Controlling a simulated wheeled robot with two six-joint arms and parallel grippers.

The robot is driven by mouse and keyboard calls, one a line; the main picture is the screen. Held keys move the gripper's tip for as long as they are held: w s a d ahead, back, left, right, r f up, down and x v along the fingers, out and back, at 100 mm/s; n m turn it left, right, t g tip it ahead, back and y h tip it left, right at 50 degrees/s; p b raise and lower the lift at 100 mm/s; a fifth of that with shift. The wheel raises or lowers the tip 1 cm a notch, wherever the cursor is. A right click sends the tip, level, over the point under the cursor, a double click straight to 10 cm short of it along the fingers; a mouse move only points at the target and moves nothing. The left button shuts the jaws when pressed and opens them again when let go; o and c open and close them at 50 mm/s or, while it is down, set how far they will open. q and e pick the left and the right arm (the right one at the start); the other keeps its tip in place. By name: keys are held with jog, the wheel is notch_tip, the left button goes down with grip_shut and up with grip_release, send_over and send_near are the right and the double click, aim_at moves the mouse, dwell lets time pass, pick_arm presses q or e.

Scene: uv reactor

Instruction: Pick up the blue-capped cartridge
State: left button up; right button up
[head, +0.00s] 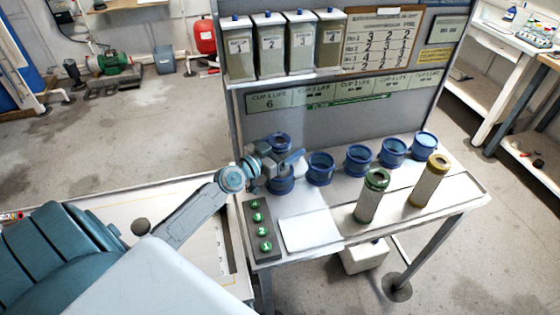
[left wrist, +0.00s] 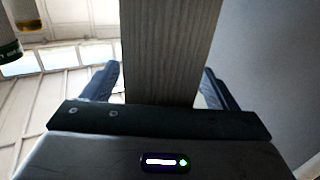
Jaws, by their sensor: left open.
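The blue-capped cartridge shows its blue cap (head: 278,140) in the head view, at the left end of the bench, above a blue cup (head: 281,185). My left gripper (head: 276,160) is in front of its body and hides most of it. In the left wrist view a grey-brown ribbed body (left wrist: 170,45), which looks like this cartridge, stands between the two open fingers of my left gripper (left wrist: 162,85). I cannot tell whether a finger touches it. My right gripper is not in view.
A green-capped cartridge (head: 370,196) and a yellow-capped cartridge (head: 429,180) stand at the bench's front. Several blue cups, one here (head: 320,170), line the back. A strip with green buttons (head: 258,225) and a white plate (head: 308,234) lie at the left. Canisters (head: 268,48) stand on the shelf.

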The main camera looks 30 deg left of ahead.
pick_arm(q)
jog(key=c, duration=1.4)
